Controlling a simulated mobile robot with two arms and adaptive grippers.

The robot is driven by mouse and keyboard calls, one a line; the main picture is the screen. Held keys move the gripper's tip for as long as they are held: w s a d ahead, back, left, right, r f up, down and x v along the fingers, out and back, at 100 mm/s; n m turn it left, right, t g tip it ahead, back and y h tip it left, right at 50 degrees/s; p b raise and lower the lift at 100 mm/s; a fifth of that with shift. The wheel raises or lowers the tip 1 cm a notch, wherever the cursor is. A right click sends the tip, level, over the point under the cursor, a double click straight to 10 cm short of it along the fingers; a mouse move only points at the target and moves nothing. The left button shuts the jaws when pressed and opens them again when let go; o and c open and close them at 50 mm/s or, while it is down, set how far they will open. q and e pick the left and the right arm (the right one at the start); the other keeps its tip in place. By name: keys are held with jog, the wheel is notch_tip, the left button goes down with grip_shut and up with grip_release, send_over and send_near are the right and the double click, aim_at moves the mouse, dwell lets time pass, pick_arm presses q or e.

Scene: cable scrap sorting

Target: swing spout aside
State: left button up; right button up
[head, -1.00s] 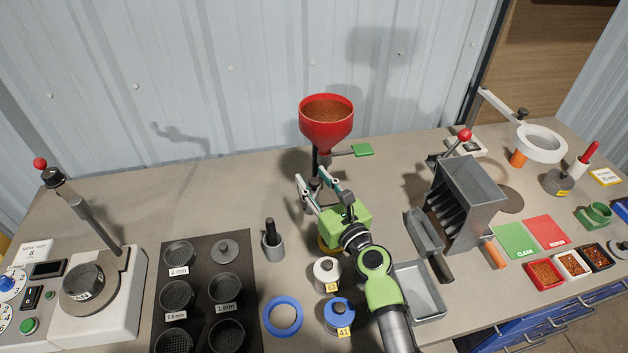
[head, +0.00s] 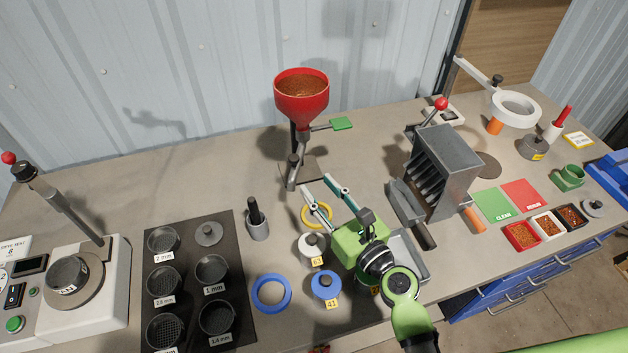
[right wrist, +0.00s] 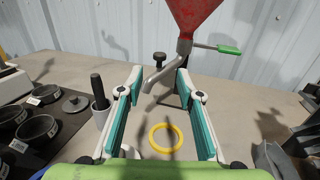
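The spout (head: 294,168) is a grey bent tube under the red funnel (head: 302,100), which holds brown granules. In the right wrist view the spout (right wrist: 161,75) hangs down to the left below the funnel (right wrist: 194,14). A green-tipped lever (head: 340,124) sticks out to the right under the funnel. My right gripper (head: 317,186) is open and empty, in front of the spout and apart from it. In the right wrist view its fingers (right wrist: 161,85) are spread wide, with the spout seen beyond them. My left gripper is not in view.
A yellow ring (head: 316,215) lies below my right gripper. A grey pot with a pestle (head: 257,222) stands to the left, beside the sieve mat (head: 245,315). A riffle splitter (head: 441,165) stands to the right. The bench behind the funnel stand is clear.

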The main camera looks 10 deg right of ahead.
aim_at(296, 165)
jog(key=shift+c, duration=0.3)
jog(key=shift+d, duration=0.1)
jog(key=c, duration=0.6)
jog(key=shift+w+d+f+n+y+b, duration=0.1)
jog(key=shift+f+n+y+b, duration=0.1)
jog(key=shift+n+y+b, duration=0.3)
grip_shut()
jog(key=w+d+r+n+g+y+b, duration=0.1)
jog(key=w+d+n+g+y+b, duration=0.25)
jog(key=n, duration=0.85)
jog(key=d+r+n+g+y+b, duration=0.1)
jog(key=d+r+n+g+b, duration=0.15)
jog(key=d+n+b, duration=0.6)
jog(key=w+a+f+n+p, duration=0.1)
jog(key=w+a+p, duration=0.2)
jog(key=a, duration=0.3)
jog(key=w+a+f+n+p, duration=0.1)
jog(key=w+a+n+p, duration=0.1)
jog(key=a+p, duration=0.4)
jog(key=shift+w+a+f, duration=0.35)
jog(key=shift+w+a, duration=0.05)
jog(key=shift+a, duration=0.25)
